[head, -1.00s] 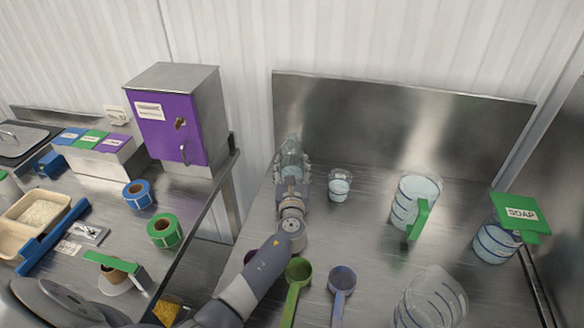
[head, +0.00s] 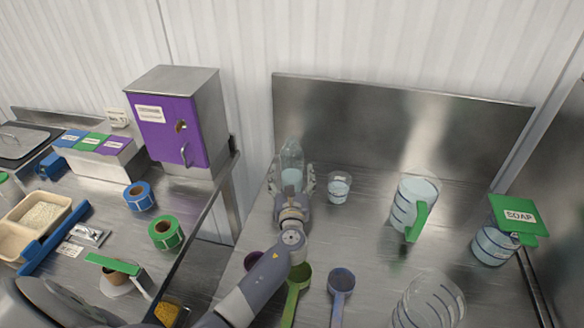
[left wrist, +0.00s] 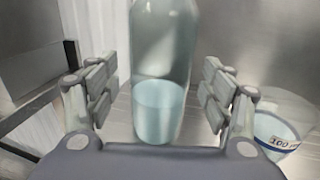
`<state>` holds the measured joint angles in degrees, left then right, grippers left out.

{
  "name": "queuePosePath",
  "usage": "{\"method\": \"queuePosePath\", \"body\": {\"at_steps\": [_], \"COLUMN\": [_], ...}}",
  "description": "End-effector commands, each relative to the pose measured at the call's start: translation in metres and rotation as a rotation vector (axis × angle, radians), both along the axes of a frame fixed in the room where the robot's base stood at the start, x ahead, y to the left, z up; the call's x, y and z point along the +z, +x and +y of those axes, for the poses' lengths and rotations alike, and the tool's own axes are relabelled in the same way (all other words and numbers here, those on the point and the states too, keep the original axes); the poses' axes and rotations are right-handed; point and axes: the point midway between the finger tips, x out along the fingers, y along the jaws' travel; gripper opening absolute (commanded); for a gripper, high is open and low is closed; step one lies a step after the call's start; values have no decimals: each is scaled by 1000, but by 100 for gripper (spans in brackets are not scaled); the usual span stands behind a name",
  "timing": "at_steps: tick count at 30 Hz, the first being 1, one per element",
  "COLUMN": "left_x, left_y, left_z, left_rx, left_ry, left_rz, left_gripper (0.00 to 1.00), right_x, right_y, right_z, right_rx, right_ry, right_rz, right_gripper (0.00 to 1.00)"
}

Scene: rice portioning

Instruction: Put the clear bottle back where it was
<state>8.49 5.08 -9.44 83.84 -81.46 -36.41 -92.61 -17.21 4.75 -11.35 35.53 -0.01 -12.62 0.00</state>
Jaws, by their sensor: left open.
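The clear bottle (head: 291,160) stands upright at the back left of the right-hand steel table, close to the backsplash. It holds some pale blue liquid. In the left wrist view the bottle (left wrist: 162,60) is centred just beyond my left gripper. My left gripper (head: 292,182) is open, with a finger on each side and a visible gap to the bottle. In the left wrist view the fingers of my left gripper (left wrist: 158,95) are spread wide. The bottle's base is partly hidden by the gripper in the head view. My right gripper is not in view.
A small measuring cup (head: 339,188) stands just right of the bottle. A green-handled jug (head: 405,200), a soap container (head: 494,243) and a clear jug (head: 430,302) are further right. Green (head: 297,285) and blue (head: 342,283) scoops lie in front. A purple-doored cabinet (head: 172,130) stands left.

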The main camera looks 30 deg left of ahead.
Motion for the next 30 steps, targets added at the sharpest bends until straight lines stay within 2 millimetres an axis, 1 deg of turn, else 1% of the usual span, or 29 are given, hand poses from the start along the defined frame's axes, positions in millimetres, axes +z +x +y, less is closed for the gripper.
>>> {"method": "queuePosePath", "body": {"at_steps": [1, 6, 9, 12, 15, 18, 30], "left_x": [3, 2, 2, 1, 1, 2, 1], "left_y": [-10, -43, -60, -72, -79, -83, -83], "left_z": [-6, -23, -31, -38, -42, -43, -44], "left_rx": [-3, -3, -2, -1, -1, -1, -1], "left_ry": [-1, -1, 0, -1, 0, 0, 0], "left_rz": [3, 2, 1, 0, 0, -1, -1], "left_gripper": [74, 74, 74, 74, 74, 74, 74], "right_x": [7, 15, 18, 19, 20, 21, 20], "right_y": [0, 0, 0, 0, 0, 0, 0], "right_z": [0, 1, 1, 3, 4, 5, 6], "right_rx": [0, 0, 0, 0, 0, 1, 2], "right_ry": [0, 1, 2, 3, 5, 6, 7], "right_rz": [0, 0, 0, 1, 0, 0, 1], "right_gripper": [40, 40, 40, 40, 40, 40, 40]}}
